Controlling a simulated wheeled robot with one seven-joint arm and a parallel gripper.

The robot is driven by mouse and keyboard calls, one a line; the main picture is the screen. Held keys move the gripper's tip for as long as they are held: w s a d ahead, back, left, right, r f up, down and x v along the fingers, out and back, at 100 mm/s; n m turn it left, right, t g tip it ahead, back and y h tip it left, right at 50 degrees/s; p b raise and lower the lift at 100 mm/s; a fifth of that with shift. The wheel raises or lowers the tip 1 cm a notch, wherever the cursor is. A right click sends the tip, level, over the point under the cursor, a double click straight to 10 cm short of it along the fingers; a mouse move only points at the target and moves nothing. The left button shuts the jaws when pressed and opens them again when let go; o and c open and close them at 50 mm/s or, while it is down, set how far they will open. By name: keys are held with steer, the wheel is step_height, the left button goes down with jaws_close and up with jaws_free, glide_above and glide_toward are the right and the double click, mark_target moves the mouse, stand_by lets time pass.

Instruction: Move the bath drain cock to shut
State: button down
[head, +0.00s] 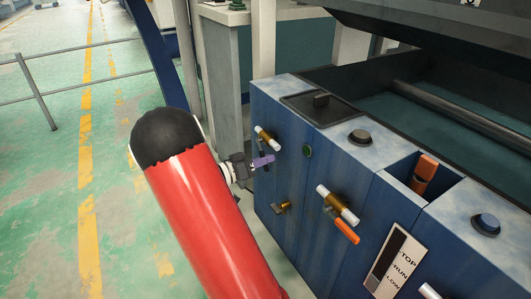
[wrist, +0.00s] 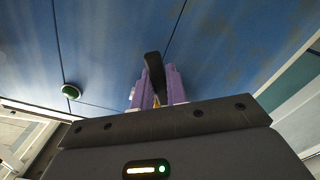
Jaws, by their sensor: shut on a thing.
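My gripper (head: 262,162) is at the left part of the blue machine front, just below a brass and white pipe fitting (head: 267,138). In the wrist view, its purple fingers (wrist: 158,88) are closed on a dark lever (wrist: 153,65), with one finger on each side. The lever's upper end sticks out past the fingertips. The lever appears to belong to the cock at this fitting, though the joint is hidden. No label shows which cock is the bath drain cock.
A second brass and white fitting with an orange lever (head: 346,231) is to the right. A small brass spout (head: 282,207) is lower down. A green round part (head: 307,151) is beside my gripper. A TOP/RUN/LOW plate (head: 393,262) is at right. Floor to the left is open.

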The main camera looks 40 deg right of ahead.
steer(key=m, duration=0.1)
steer(key=w+m, duration=0.1)
steer(key=shift+w+d+f+m, duration=0.1)
steer(key=shift+w+f+m, duration=0.1)
steer(key=shift+f+m, duration=0.15)
steer(key=shift+w+m, duration=0.15)
steer(key=shift+m, duration=0.3)
steer(key=shift+d, duration=0.1)
steer(key=shift+w+d+m, duration=0.1)
steer(key=shift+w+m, duration=0.5)
steer(key=shift+m, duration=0.5)
steer(key=c, duration=1.3)
jaws_free()
steer(key=shift+v, duration=4)
steer(key=shift+s, duration=0.15)
